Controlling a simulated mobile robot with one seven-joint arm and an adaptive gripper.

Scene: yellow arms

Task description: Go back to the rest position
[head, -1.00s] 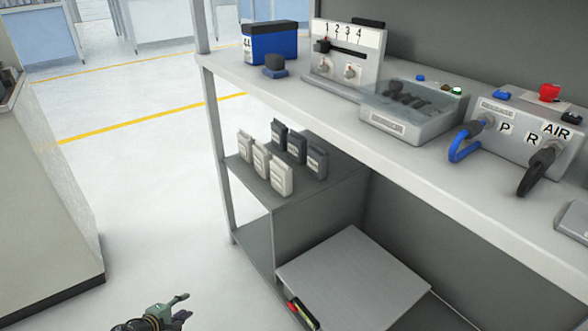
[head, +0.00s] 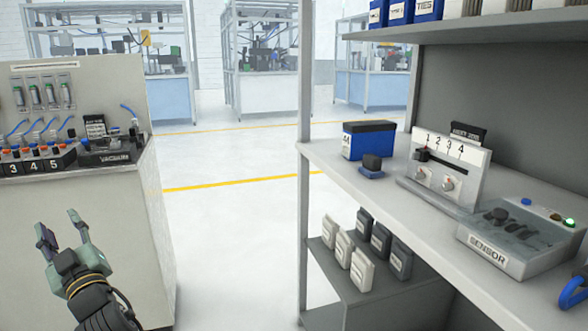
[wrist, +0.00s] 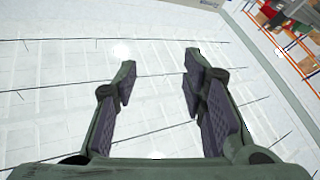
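My gripper (head: 62,231) is at the lower left of the head view, pointing up, in front of the side of the left-hand bench. Its two fingers are apart with nothing between them. In the wrist view my gripper (wrist: 158,85) also shows open and empty, its dark pads facing each other. Behind the fingers there is only a pale, lined surface, with no object near them.
A workbench (head: 150,230) with vacuum gear stands at the left. At the right a grey shelf unit (head: 350,180) carries a blue box (head: 368,141), a numbered lever panel (head: 447,165) and a sensor box (head: 515,240). Open floor (head: 235,235) lies between them.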

